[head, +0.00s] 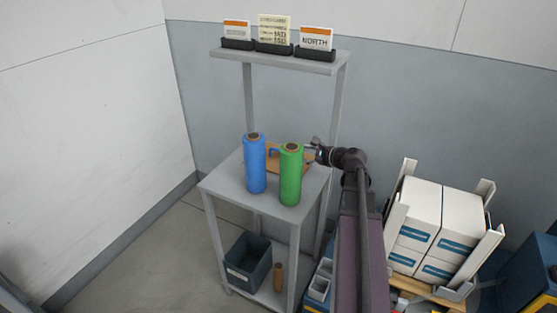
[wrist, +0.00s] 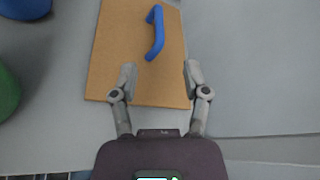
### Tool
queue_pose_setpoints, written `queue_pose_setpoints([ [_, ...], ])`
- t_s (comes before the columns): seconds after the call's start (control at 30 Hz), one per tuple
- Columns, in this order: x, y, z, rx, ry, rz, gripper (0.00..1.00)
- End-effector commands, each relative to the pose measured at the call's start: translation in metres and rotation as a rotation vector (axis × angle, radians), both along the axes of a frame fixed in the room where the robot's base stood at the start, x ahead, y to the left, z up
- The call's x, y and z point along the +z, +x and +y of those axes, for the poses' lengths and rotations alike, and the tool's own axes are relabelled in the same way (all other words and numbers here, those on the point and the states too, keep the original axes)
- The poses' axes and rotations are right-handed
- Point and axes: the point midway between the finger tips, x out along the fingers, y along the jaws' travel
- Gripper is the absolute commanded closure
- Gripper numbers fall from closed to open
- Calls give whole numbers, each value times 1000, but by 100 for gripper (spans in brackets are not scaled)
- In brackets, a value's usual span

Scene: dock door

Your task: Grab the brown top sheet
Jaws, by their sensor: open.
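The brown top sheet (wrist: 115,45) is a flat board with a blue handle (wrist: 156,40) standing on it, seen in the wrist view. In the head view the sheet (head: 271,168) lies on the grey stand, partly hidden behind the blue roll and the green roll. My gripper (wrist: 159,75) is open and empty. Its fingers reach over the sheet's near part, one on each side, with the handle ahead of them. In the head view my gripper (head: 315,150) is at the stand's right side, beside the sheet. Its height above the sheet is unclear.
A blue roll (head: 255,165) and a green roll (head: 290,177) stand upright on the grey stand (head: 224,182), left of my gripper. A shelf (head: 270,57) with cards rises behind. A dark bin (head: 249,262) sits below. White boxes (head: 418,215) are stacked at right.

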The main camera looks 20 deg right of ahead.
Motion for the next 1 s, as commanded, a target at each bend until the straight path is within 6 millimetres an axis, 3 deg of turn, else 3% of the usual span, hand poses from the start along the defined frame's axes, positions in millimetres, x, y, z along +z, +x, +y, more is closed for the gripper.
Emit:
queue_pose_setpoints([
  [0.6,-25,65,28,1,0,0,40],
  [1.0,-27,74,34,1,0,0,40],
])
